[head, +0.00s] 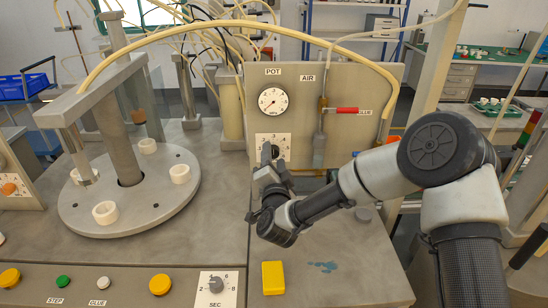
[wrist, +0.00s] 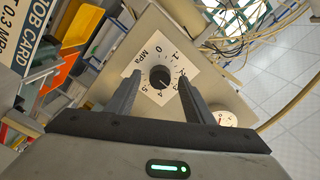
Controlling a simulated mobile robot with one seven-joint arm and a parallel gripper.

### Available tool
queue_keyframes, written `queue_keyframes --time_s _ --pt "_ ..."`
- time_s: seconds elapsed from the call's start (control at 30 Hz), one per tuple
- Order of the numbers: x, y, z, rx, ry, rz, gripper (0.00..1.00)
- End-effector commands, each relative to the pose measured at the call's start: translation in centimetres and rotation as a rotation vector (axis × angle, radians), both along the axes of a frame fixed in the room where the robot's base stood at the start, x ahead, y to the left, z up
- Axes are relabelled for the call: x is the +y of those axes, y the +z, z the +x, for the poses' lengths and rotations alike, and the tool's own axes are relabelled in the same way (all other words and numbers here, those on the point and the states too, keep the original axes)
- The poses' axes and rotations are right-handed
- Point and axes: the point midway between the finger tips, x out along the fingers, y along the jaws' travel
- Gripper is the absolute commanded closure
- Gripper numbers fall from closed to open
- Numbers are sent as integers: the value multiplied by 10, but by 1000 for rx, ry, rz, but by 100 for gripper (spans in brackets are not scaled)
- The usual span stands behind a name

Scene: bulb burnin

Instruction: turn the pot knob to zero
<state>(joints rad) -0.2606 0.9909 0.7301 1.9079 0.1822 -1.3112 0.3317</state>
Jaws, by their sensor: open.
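The pot knob (wrist: 160,76) is a round black knob on a white dial plate (wrist: 143,53) marked MPa with numbers around it. In the wrist view its light pointer mark faces the lower side of the dial, near the 4. In the head view its dial plate (head: 262,138) sits below the POT gauge, with the knob partly hidden by my gripper. My gripper (wrist: 157,92) is open, with one finger to each side of the knob in the picture. Its fingers look short of the knob, and I see no contact. It also shows in the head view (head: 268,160).
The POT gauge (head: 273,101) is above the dial. A round turntable (head: 80,210) with white rings stands left. A yellow block (head: 273,278) lies on the bench in front.

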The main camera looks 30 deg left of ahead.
Motion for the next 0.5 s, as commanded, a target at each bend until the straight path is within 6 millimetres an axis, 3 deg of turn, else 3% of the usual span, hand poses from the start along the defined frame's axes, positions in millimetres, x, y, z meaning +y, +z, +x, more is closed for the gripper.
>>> queue_keyframes --time_s 0.3,0.5 --pt "2 0 3 0 0 0 52" --pt "1 0 3 0 0 0 84"
